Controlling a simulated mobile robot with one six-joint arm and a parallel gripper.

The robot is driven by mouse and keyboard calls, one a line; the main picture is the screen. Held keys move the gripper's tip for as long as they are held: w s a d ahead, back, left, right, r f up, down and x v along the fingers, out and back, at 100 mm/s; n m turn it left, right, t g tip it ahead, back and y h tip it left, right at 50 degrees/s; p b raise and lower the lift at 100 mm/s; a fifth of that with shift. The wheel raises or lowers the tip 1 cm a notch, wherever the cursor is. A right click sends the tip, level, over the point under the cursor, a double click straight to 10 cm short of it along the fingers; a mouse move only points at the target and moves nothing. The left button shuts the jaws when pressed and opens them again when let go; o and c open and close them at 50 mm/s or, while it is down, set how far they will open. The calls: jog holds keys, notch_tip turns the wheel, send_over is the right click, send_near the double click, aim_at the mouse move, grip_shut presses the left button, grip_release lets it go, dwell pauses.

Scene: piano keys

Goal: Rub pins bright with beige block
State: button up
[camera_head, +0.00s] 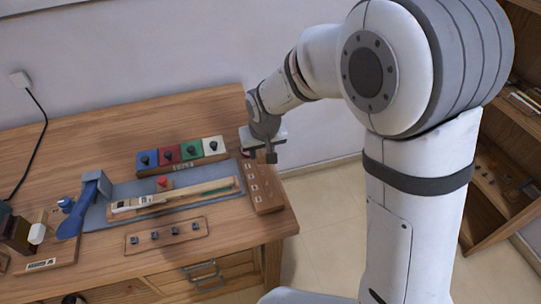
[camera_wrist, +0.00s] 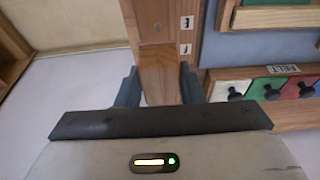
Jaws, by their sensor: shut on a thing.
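My gripper (camera_head: 264,154) is at the table's back right, at the far end of the long labelled wooden board (camera_head: 262,190). In the wrist view my two fingers (camera_wrist: 160,88) stand on either side of a light brown block (camera_wrist: 158,62), which looks like the beige block and lines up with the labelled board. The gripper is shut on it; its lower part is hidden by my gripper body. Whether it is clear of the board I cannot tell. Several small grey pins (camera_head: 154,235) stand in a row on a wooden strip (camera_head: 140,246) near the table's front, apart from my gripper.
A panel of blue, red, green and white squares with black knobs (camera_head: 188,153) is left of my gripper. A shelf (camera_head: 500,170) stands right.

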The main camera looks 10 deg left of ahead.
jog(key=shift+w+a+r+p, duration=0.1)
jog(key=shift+r+p, duration=0.3)
jog(key=shift+r, duration=0.4)
jog(key=shift+r+p, duration=1)
jog(key=shift+r, duration=0.65)
jog(key=shift+d+f, duration=0.15)
jog(key=shift+d, duration=0.05)
jog(key=w+d+f+m, duration=0.1)
jog(key=d+f+m, duration=0.1)
jog(key=d+f, duration=0.3)
jog(key=w+d+f+m+h, duration=0.1)
jog(key=d+f, duration=0.4)
jog(key=d, duration=0.8)
jog(key=w+d+f+m, duration=0.2)
jog(key=d+f, duration=0.3)
jog(key=d, duration=0.4)
jog(key=shift+d+m+h, duration=0.3)
jog(key=shift+d, duration=0.1)
jog(key=shift+a+f, duration=0.1)
